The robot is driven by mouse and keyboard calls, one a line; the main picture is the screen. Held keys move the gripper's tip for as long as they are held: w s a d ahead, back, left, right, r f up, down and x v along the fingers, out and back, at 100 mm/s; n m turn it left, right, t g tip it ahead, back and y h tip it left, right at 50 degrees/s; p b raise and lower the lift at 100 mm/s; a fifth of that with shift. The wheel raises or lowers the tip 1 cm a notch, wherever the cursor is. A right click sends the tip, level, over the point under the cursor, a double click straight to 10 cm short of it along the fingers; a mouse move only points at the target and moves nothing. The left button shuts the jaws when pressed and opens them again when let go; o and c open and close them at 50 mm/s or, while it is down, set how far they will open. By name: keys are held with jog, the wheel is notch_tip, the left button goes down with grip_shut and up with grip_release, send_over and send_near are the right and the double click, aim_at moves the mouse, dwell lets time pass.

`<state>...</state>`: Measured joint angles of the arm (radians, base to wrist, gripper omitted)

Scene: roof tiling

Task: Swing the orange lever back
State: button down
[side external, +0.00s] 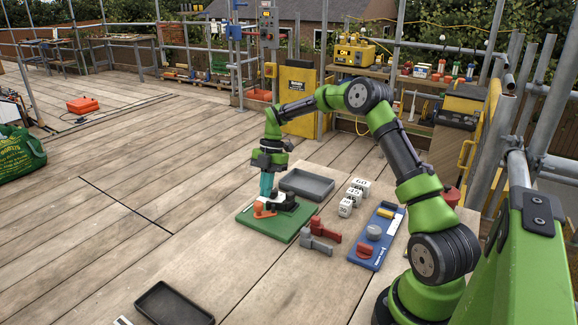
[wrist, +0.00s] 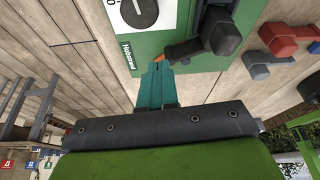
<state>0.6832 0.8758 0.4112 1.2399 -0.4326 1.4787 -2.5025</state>
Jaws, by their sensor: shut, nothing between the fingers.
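The orange lever (side external: 263,211) is on the green board (side external: 275,229), near its front left part. In the wrist view only part of the orange lever (wrist: 178,50) shows, beside a black block (wrist: 221,36); the rest is hidden. My gripper (side external: 266,194) points down over the board, just behind the lever in the side view. Its teal fingers (wrist: 156,72) are together with nothing between them. In the wrist view their tips are close to the lever's left end; I cannot tell whether they touch. A white plate with a black dial (wrist: 140,10) is also on the board.
A red lever (side external: 325,229) and a grey lever (side external: 316,243) lie right of the board. A dark tray (side external: 174,304) lies at the front. Bare planks are free on the left.

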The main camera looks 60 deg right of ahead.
jog(key=shift+s+a, duration=0.1)
jog(key=shift+a, duration=0.55)
